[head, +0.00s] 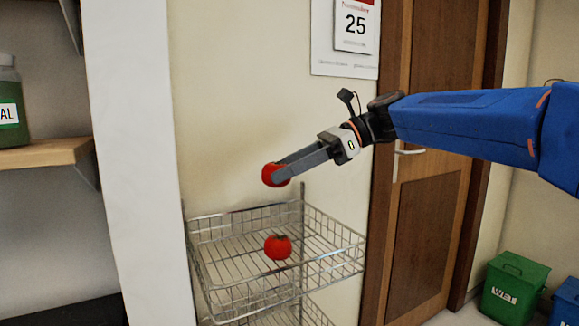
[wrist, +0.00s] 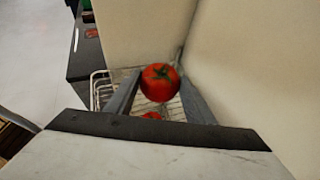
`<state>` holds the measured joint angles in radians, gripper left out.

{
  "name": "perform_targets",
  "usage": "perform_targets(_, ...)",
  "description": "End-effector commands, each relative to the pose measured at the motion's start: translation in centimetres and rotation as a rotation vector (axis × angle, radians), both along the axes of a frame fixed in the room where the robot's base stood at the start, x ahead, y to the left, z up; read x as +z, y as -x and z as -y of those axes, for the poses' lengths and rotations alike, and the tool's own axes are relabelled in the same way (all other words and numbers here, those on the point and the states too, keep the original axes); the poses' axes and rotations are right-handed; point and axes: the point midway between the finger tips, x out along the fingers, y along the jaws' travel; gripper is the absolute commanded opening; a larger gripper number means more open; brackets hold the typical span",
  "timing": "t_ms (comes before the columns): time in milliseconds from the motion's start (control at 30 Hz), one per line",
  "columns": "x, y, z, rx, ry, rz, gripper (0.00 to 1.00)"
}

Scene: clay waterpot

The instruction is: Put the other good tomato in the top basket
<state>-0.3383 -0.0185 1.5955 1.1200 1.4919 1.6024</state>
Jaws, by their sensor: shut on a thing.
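My gripper (head: 283,172) is shut on a red tomato (head: 270,175) and holds it in the air above the back of the top wire basket (head: 333,268). In the wrist view the held tomato (wrist: 158,84), with its green stem, sits between the two fingertips (wrist: 160,90). A second red tomato (head: 278,247) rests on the floor of the top basket, below the held one. In the wrist view that tomato (wrist: 151,115) shows only in part behind the gripper's base. The basket's wire rim (wrist: 97,88) also shows there.
Another wire tier (head: 285,316) lies below the top basket. A white pillar (head: 140,160) stands left of it and a wooden door (head: 425,215) right. A shelf (head: 45,153) with a green jar (head: 12,105) is at far left. A green WET bin (head: 513,287) stands at lower right.

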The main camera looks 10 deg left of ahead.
Motion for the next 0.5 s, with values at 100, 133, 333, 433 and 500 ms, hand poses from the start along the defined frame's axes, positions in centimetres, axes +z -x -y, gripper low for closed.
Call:
perform_targets(100,-1.1,0.0,0.0,0.0,0.0,-0.001,0.24)
perform_targets(133,-1.4,0.0,0.0,0.0,0.001,-0.002,0.24)
perform_targets(333,-3.5,-0.1,0.0,0.0,0.001,-0.001,0.24)
perform_targets(433,-4.4,-0.1,0.0,0.0,0.001,-0.001,0.24)
perform_targets(500,-4.8,-0.1,0.0,0.0,0.001,-0.001,0.24)
